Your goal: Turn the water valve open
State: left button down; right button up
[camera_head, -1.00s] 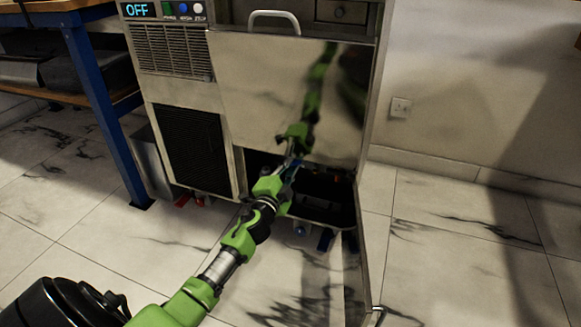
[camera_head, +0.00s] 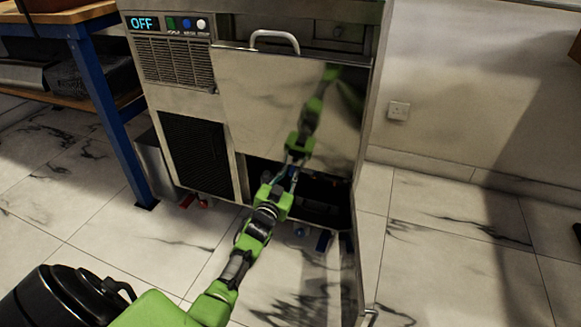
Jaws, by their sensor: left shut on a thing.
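The water valve (camera_head: 292,172) appears as a small bluish part in the dark lower opening of the steel machine (camera_head: 185,95). My left gripper (camera_head: 290,178) reaches into the front of this opening and is shut on that part. The fingers cover most of it, so its handle angle cannot be told. A blurred reflection of my green arm shows in the panel above. My right gripper is not in view.
A shiny panel (camera_head: 260,105) with a bar handle (camera_head: 275,40) hangs over the opening. An open door (camera_head: 350,275) stands right of my arm. Red fittings (camera_head: 187,200) and a blue one (camera_head: 323,240) show below the machine. A blue-legged workbench (camera_head: 105,110) stands left. The display (camera_head: 142,23) reads OFF.

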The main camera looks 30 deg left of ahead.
pick_arm(q)
jog(key=shift+n+p, duration=0.75)
jog(key=shift+n, duration=0.45)
jog(key=shift+f, duration=0.1)
jog(key=c, duration=2.4)
grip_release()
jog(key=shift+o, duration=0.2)
jog(key=shift+s, duration=0.1)
jog(key=v, duration=1.2)
